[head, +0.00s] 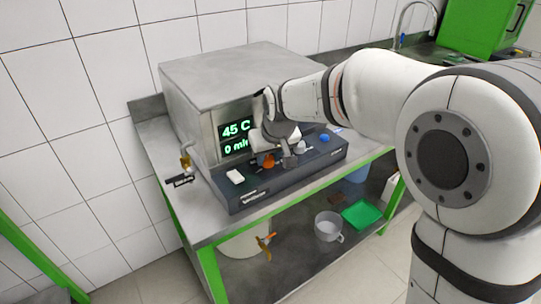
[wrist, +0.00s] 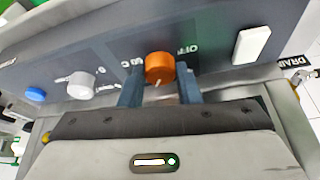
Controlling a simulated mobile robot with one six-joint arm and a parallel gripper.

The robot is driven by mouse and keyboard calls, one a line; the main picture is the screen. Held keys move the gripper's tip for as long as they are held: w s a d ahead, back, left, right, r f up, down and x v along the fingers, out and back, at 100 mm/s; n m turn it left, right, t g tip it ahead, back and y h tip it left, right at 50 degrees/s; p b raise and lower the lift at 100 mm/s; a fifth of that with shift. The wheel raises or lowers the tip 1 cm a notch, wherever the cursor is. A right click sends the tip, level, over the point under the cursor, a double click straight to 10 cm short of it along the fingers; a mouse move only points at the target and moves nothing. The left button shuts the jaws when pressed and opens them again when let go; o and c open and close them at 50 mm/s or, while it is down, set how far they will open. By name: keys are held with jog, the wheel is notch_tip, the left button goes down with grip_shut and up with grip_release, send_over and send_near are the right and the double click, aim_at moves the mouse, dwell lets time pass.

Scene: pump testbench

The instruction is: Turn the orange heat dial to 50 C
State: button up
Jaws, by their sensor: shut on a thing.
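The orange heat dial (wrist: 160,66) sits on the dark front panel between my two blue-grey fingers, with a pale pointer mark on its face. It also shows in the head view (head: 267,161), partly covered by my gripper. My gripper (wrist: 159,84) is shut on the dial, one finger on each side. In the head view my gripper (head: 277,160) is at the panel's middle. The display (head: 235,138) reads 45 C in green, with a line starting "0 mi" below it, its end hidden by my arm.
A white rocker switch (wrist: 251,45), a white knob (wrist: 81,86) and a blue knob (wrist: 36,94) are on the same panel. A brass valve (head: 186,162) is at the left. A white pot (head: 328,226) and a green tray (head: 361,215) are on the lower shelf.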

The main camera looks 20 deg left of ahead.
jog(key=o, duration=1)
jog(key=shift+r, duration=0.1)
jog(key=v, duration=0.7)
jog(key=shift+s+r, duration=0.15)
jog(key=shift+r, duration=0.1)
jog(key=shift+d, duration=0.1)
jog(key=s+d+m+h+p, duration=0.1)
jog(key=s+d+m+p, duration=0.15)
jog(key=d, duration=0.75)
jog(key=s+d+m+h+p, duration=0.15)
jog(key=s+d, duration=0.25)
jog(key=d, duration=0.6)
jog(key=s+d+f+m, duration=0.1)
jog(key=s+d, duration=0.2)
jog(key=s+d+m, duration=0.1)
jog(key=s+d, duration=0.2)
jog(key=s, duration=0.1)
jog(key=s+d+f+m+g, duration=0.1)
jog(key=s+d, duration=0.2)
jog(key=s, duration=0.1)
jog(key=shift+s+d+f+m+p, duration=0.1)
jog(key=shift+d+f+m+p, duration=0.2)
jog(key=shift+d+p, duration=0.1)
